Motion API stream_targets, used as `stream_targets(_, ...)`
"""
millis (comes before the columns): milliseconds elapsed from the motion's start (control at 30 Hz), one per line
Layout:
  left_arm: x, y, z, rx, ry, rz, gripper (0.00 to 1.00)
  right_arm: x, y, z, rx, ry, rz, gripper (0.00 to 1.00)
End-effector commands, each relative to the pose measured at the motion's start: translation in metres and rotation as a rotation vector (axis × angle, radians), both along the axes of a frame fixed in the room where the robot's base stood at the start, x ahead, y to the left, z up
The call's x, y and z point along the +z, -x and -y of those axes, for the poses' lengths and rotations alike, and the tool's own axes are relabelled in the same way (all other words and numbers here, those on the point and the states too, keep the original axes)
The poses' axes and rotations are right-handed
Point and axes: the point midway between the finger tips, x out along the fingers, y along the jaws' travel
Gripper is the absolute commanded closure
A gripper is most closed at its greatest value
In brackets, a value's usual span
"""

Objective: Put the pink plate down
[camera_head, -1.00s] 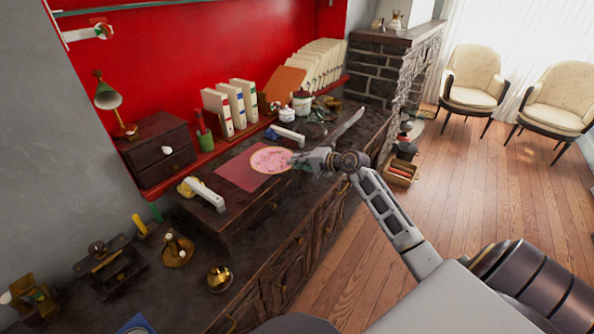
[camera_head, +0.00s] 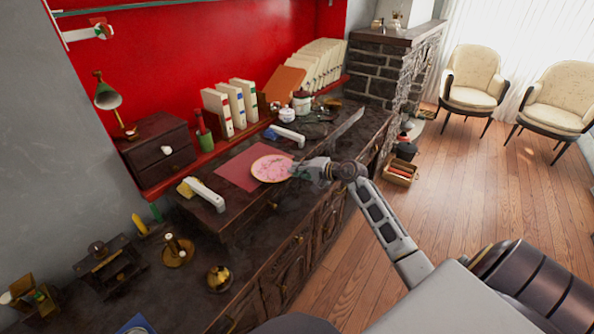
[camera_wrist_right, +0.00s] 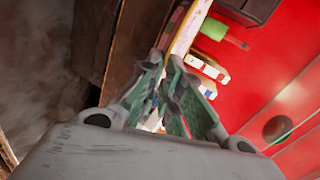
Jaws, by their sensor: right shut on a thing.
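The pink plate (camera_head: 271,168) has a pale yellow rim and shows over the right part of a red mat (camera_head: 236,174). My right gripper (camera_head: 299,170) is shut on the plate's right edge. The head view does not make clear whether the plate touches the mat or hangs just above it. In the right wrist view the plate (camera_wrist_right: 188,28) shows edge-on as a thin pale strip running up from the green-padded fingers of the right gripper (camera_wrist_right: 163,68). My left gripper is in neither view.
Behind stand white books (camera_head: 236,103), a small drawer chest (camera_head: 158,147) and lidded pots (camera_head: 301,101). Brass pieces (camera_head: 219,278) stand at the front left.

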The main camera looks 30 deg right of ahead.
Motion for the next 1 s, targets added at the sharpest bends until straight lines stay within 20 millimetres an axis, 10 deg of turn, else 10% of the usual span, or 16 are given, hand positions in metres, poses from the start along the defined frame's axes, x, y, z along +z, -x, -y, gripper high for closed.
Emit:
stream_targets(367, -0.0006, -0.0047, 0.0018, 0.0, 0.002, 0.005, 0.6, -0.0012, -0.0002, 0.0, 0.0, 0.0, 0.001, 1.0)
stream_targets(567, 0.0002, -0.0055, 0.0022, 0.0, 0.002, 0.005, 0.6, -0.0017, 0.0, -0.0001, 0.0, 0.0, 0.0, 0.72)
stream_targets(1000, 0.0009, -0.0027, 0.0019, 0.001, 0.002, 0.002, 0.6, -0.0006, 0.0, -0.0002, 0.0, 0.0, 0.0, 0.72)
